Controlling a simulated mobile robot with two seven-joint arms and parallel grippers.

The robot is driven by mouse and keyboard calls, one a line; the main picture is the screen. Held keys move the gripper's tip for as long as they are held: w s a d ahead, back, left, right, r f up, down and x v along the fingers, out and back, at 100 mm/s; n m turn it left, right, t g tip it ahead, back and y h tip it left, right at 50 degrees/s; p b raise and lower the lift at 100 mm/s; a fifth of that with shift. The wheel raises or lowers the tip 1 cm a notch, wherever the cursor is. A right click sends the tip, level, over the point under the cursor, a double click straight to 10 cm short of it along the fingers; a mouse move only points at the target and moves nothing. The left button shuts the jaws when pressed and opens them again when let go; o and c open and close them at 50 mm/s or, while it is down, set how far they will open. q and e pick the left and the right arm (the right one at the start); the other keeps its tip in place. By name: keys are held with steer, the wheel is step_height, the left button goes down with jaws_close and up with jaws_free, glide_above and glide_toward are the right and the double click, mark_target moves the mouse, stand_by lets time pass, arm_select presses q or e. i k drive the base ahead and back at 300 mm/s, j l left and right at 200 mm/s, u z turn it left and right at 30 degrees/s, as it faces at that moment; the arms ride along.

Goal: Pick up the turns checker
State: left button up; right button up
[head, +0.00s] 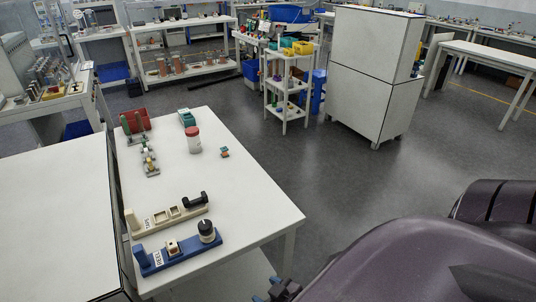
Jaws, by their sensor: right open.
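Two labelled devices lie on the near part of the white table. One is a blue block (180,258) with a black-topped round knob at its right end and a small post at its left end. Behind it is a cream block (166,218) with square recesses and a black part at its right end. I cannot tell from their small labels which is the turns checker. My right gripper (268,292) shows only in part at the bottom edge, open, to the right of the table and apart from both devices. My left gripper is not in view.
The table (240,205) also holds a red-capped jar (194,140), a small red-green part (225,152), a red bin (135,121), a teal box (187,117) and a row of small fittings (149,157). Its middle right is clear. A white cabinet (370,70) and a shelf cart (288,85) stand beyond.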

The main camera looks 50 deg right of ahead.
mark_target(186, 118)
steer(key=z, duration=1.75)
steer(key=i+l+z, duration=0.1)
steer(key=z, duration=1.25)
steer(key=i+z, duration=0.15)
steer(key=i, duration=1.1)
steer(key=i+u, duration=0.3)
steer(key=i, duration=0.25)
steer(key=i+l+u, duration=0.3)
steer(key=i, duration=0.25)
steer(key=i+j+u, duration=0.1)
steer(key=u, duration=0.3)
steer(key=i+u, duration=0.3)
steer(key=u, duration=0.15)
steer(key=i+u, duration=0.25)
steer(key=u, duration=0.15)
steer(key=i+j+u, duration=0.1)
steer(key=i+u, duration=0.2)
steer(key=i, duration=0.25)
steer(key=i+u, duration=0.35)
steer(key=i, duration=0.2)
